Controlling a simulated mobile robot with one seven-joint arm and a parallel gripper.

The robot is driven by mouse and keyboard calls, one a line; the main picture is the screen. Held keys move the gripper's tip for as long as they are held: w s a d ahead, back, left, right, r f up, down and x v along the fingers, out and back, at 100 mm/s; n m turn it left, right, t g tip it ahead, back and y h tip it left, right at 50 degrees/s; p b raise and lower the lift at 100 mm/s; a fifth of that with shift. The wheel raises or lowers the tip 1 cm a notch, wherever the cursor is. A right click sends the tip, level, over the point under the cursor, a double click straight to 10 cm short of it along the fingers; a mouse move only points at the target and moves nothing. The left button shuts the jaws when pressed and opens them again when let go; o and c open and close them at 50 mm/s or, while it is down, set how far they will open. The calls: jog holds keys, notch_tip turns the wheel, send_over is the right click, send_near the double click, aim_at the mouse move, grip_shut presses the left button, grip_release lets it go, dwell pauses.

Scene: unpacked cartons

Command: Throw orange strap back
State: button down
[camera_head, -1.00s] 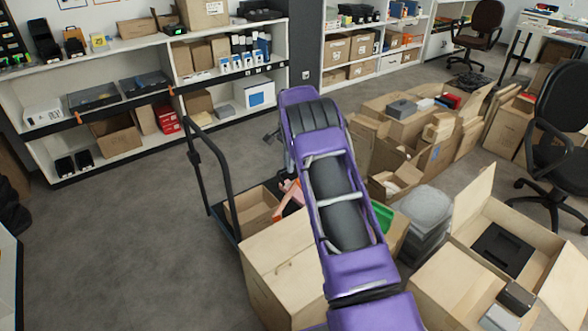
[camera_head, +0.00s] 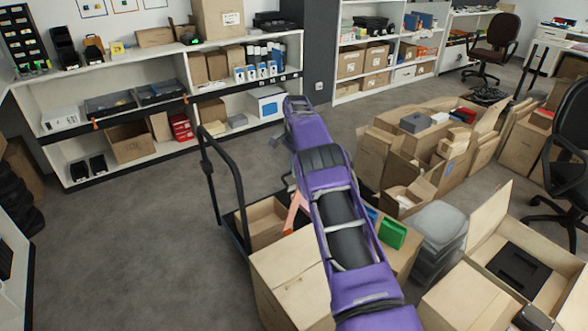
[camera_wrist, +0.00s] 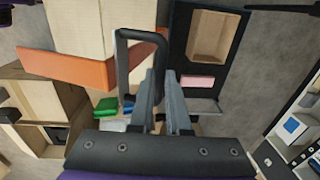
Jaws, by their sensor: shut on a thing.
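The orange strap (camera_head: 294,213) shows in the head view as a short slanted piece left of my arm, near the cardboard boxes. In the wrist view the orange strap (camera_wrist: 68,69) runs as a wide band across a cardboard box (camera_wrist: 90,25) and on behind a black handle toward my fingers. In the head view my arm hides the gripper.
The floor (camera_head: 120,250) at left is clear.

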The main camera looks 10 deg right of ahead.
jog(key=shift+s+a+f, duration=0.2)
jog(key=shift+f, duration=0.4)
jog(key=c, duration=0.9)
grip_release()
jog(key=shift+w, duration=0.15)
jog(key=shift+c, duration=0.2)
jog(key=shift+o, duration=0.3)
jog(key=shift+d+r, duration=0.1)
jog(key=shift+r, duration=0.1)
notch_tip(320, 180, up, 17)
jog(key=s+p, duration=0.1)
jog(key=p, duration=0.3)
jog(key=shift+d+r, duration=0.15)
jog(key=shift+d, duration=0.05)
